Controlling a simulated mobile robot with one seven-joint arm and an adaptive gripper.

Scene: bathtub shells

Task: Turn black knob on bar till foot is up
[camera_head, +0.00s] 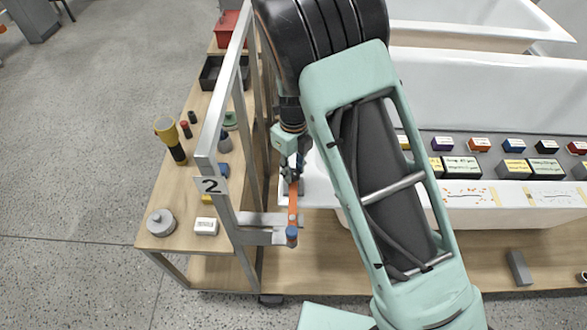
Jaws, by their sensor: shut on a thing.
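My gripper (291,172) is small and partly dark in the head view, pointing down beside the metal frame. It is shut at the upper end of a slim orange bar (293,207). The bar has a blue end piece (291,235) at its lower end in the picture. The bar lies beside a grey metal bracket (262,237) that reaches out from the frame. I cannot make out the black knob apart from the dark gripper parts; the fingers cover that spot. Whether the foot is up or down is not clear.
A metal frame (208,150) with a "2" sign stands left of my gripper. A wooden bench (165,195) holds a yellow-black torch (170,140), a grey round weight (161,222) and a white box (206,226). A white bathtub shell (490,90) and small labelled boxes are at right.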

